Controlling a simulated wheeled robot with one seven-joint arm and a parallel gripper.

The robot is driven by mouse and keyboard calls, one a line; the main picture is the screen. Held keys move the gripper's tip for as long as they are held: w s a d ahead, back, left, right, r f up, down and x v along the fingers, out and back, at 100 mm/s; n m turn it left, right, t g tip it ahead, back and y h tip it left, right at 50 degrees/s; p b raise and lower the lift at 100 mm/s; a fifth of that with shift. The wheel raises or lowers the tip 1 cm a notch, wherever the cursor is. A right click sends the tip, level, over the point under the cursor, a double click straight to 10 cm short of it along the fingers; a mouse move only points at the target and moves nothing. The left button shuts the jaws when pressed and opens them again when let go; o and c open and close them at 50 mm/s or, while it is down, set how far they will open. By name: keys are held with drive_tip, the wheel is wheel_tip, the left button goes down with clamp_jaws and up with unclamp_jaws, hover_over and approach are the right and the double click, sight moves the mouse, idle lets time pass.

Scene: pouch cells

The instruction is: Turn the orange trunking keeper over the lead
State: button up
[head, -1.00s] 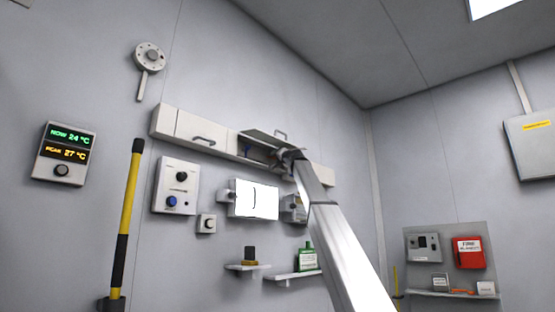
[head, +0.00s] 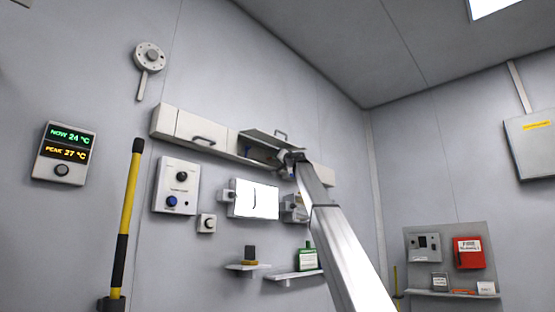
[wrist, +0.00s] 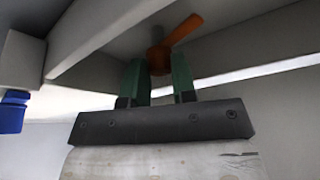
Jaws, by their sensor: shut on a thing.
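The orange trunking keeper (wrist: 183,30) shows in the wrist view, with its arm slanting up to the right from a round hub. My gripper (wrist: 158,68) has its two green fingers on either side of the hub, shut on the keeper. In the head view my gripper (head: 292,160) is up at the opened section of the white wall trunking (head: 222,143), and the arm hides part of it. The raised trunking cover (head: 268,137) stands out above the opening. I cannot make out the lead for certain in either view.
In the wrist view, a pale box with a blue part (wrist: 14,110) is close on the left, and trunking edges (wrist: 100,30) run near the fingers. Below the trunking are a white screen (head: 254,199), a control panel (head: 175,187) and small shelves (head: 292,275).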

drive_tip(key=n+g+y, duration=0.1)
drive_tip(key=n, duration=0.1)
drive_tip(key=n+y, duration=0.1)
drive_tip(key=n, duration=0.2)
drive_tip(key=shift+w+d+n+g, duration=0.1)
drive_tip(key=shift+w+n+g, duration=0.05)
drive_tip(key=shift+n+g, duration=0.2)
drive_tip(key=n+g, duration=0.1)
drive_tip(key=n, duration=0.1)
drive_tip(key=n+g+y, duration=0.1)
drive_tip(key=n, duration=0.2)
drive_tip(key=shift+w+d+y, duration=0.1)
drive_tip(key=shift+y, duration=0.2)
drive_tip(key=n+g, duration=0.2)
drive_tip(key=n, duration=0.2)
drive_tip(key=n+g, duration=0.2)
drive_tip(key=n, duration=0.3)
drive_tip(key=shift+d+r+g+y, duration=0.1)
drive_tip(key=shift+g+y, duration=0.15)
drive_tip(key=shift+y, duration=0.15)
drive_tip(key=o, duration=0.9)
drive_tip(key=shift+o, duration=0.2)
drive_tip(key=v, duration=1)
drive_tip(key=shift+d, duration=0.4)
